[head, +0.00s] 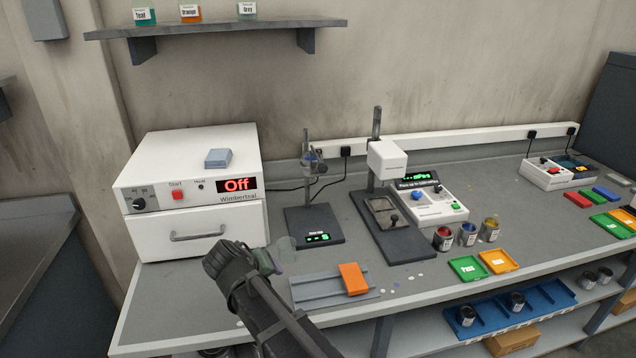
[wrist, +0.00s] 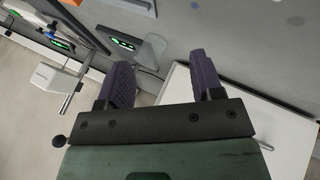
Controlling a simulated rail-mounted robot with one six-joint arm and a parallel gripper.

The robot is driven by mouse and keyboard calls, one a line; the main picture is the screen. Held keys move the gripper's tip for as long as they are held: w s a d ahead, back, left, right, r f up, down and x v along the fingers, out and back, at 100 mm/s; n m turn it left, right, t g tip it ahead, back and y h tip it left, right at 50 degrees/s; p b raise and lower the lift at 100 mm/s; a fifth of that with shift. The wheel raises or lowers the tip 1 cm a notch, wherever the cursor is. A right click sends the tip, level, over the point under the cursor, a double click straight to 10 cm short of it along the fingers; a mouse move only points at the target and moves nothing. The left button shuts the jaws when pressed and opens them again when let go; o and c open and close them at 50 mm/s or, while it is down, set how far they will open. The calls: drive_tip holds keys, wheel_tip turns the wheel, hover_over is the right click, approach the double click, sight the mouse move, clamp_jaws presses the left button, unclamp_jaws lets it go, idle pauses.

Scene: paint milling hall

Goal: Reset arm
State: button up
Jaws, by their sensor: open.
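My gripper (wrist: 162,72) is open in the wrist view, its two dark purple fingers wide apart with nothing held between them. In the head view, my dark arm reaches over the front left of the bench, and its end is partly hidden by the wrist. A clear cup (head: 286,248) stands on the bench just beyond my gripper. It also shows in the wrist view (wrist: 152,52), past the fingertips and apart from them.
A white oven (head: 190,190) reading "Off" stands left, with a grey-blue block (head: 218,158) on top. A stand with a green display (head: 315,225) is behind the cup. A grey rail tray (head: 305,290) with an orange block (head: 353,279) lies right of my arm.

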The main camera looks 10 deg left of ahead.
drive_tip(key=shift+n+g, duration=0.3)
drive_tip(key=shift+g, duration=0.4)
drive_tip(key=s+d, duration=0.1)
drive_tip(key=s+d+f, duration=0.1)
drive_tip(key=s, duration=0.1)
drive_tip(key=shift+s+d+f, duration=0.1)
drive_tip(key=shift+d+f, duration=0.05)
drive_tip(key=shift+f, duration=0.05)
drive_tip(key=shift+g+y, duration=0.3)
drive_tip(key=shift+g, duration=0.5)
drive_tip(key=d, duration=0.3)
drive_tip(key=s+d, duration=0.1)
drive_tip(key=d, duration=0.1)
drive_tip(key=shift+s+d+f, duration=0.1)
drive_tip(key=shift+f, duration=0.3)
drive_tip(key=s+d+m+g+y, duration=0.1)
drive_tip(key=s+d+m+g, duration=0.1)
drive_tip(key=d, duration=1.4)
drive_tip(key=s+d+f+m+g+y, duration=0.1)
drive_tip(key=d+m, duration=0.4)
drive_tip(key=d, duration=1)
drive_tip(key=shift+s+d+f+g, duration=0.2)
drive_tip(key=shift+s+d+g, duration=0.15)
drive_tip(key=shift+s+g, duration=0.2)
